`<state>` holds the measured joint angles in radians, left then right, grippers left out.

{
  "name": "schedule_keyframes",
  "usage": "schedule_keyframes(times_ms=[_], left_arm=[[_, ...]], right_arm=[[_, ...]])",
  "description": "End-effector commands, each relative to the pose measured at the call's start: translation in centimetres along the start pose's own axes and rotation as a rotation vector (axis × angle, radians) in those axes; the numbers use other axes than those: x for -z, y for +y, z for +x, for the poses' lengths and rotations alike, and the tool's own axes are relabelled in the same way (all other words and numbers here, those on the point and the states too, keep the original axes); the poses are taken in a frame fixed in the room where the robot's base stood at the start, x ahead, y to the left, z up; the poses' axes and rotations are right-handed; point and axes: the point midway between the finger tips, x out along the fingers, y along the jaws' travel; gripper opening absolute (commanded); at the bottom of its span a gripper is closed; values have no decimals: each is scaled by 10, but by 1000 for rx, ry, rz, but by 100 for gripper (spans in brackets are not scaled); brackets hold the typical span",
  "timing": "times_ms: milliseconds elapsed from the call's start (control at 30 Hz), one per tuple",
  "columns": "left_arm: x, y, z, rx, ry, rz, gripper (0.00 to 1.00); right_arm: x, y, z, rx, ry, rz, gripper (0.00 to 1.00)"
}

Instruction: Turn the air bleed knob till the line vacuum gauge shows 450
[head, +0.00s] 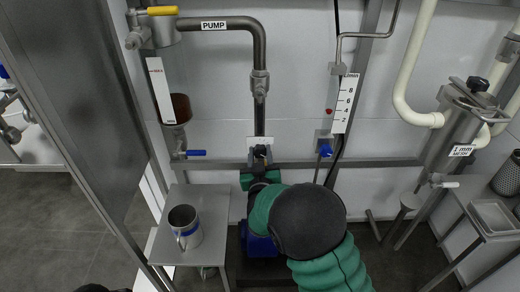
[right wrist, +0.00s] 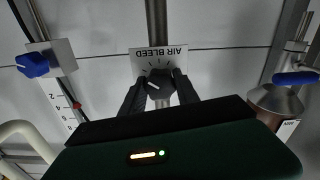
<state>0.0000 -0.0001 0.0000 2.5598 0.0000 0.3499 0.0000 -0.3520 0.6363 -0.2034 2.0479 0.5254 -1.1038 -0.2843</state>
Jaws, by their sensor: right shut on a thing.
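The air bleed knob (right wrist: 159,84) is dark, with a pale pointer line, in the middle of the right wrist view. Its AIR BLEED label (right wrist: 158,54) appears upside down there, with tick marks around the knob. My right gripper (right wrist: 160,90) has one dark finger on each side of the knob and is shut on it. In the head view my right gripper (head: 260,164) reaches the knob at the vertical pipe, and its green body and arm cover the area below. I see no line vacuum gauge dial in either view. My left gripper is not in view.
A flow scale (head: 346,103) with a blue knob (head: 325,150) stands right of the pipe (head: 260,115). A sight-glass vessel (head: 167,90) with a blue lever (head: 196,153) is at left. A steel jug (head: 185,227) stands on a small table (head: 212,200) near my arm.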

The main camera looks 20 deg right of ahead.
Motion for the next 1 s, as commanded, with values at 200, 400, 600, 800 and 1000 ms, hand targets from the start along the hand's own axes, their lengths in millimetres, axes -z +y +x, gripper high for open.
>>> schedule_keyframes(times_ms=[200,400,600,800,1000], left_arm=[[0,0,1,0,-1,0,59],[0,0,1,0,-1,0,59],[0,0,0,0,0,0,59],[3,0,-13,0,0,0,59],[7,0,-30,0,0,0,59]], right_arm=[[0,-1,0,1,2,3,47],[0,0,0,1,1,4,59],[0,0,-1,1,0,4,59],[4,0,-32,3,-2,2,59],[3,-1,-92,4,-4,0,59]])
